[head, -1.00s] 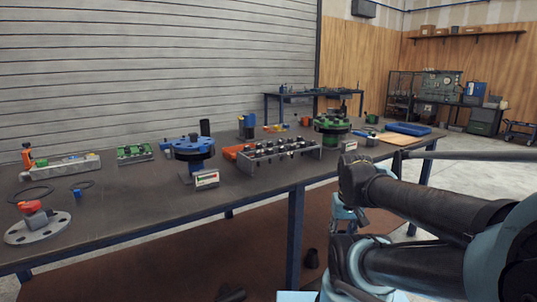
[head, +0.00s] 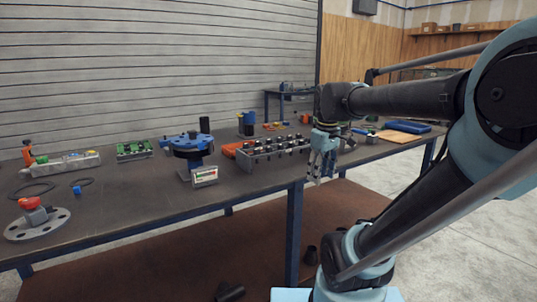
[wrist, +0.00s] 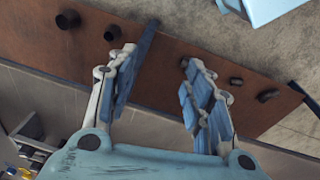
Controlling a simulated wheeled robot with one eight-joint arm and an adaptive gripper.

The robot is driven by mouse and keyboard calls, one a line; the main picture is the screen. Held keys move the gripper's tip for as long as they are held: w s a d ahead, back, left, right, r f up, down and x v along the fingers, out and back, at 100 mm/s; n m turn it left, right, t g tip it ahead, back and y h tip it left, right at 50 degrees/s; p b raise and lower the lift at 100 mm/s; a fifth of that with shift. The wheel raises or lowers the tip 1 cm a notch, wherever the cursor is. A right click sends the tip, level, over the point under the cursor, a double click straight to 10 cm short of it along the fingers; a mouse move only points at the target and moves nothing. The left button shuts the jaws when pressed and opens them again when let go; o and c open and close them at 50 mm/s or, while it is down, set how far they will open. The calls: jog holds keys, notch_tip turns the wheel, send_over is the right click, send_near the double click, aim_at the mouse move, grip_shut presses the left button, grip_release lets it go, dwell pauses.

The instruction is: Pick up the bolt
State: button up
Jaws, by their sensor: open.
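Several dark-headed bolts (head: 281,142) stand in a long grey metal rack (head: 262,161) on the workbench in the head view. Which one is the bolt cannot be told. My gripper (head: 318,180) hangs pointing down in front of the bench's front edge, just right of the rack and apart from it. In the wrist view my gripper (wrist: 165,60) is open, with nothing between its blue-padded fingers. A corner of the rack may show at the lower left of the wrist view, but it is too small to tell.
The dark workbench (head: 115,210) also holds a blue flange (head: 190,140) on a stand, a small label sign (head: 205,176) and a disc with a red-topped part (head: 38,222). Black cylindrical pieces (head: 229,292) lie on the brown floor mat (head: 180,270). My arm hides the green flange.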

jog(key=w+a+r+n+g, duration=0.1)
jog(key=w+a+r+n, duration=1.5)
jog(key=w+a+r, duration=0.4)
send_over(267, 147)
jog(key=f, duration=1.2)
jog(key=shift+w+d, duration=0.2)
jog(key=shift+w, duration=0.05)
jog(key=shift+s+a+f, duration=0.1)
jog(key=shift+f, duration=1.25)
jog(key=shift+s+a+f, duration=0.1)
jog(key=shift+f, duration=1.25)
grip_shut()
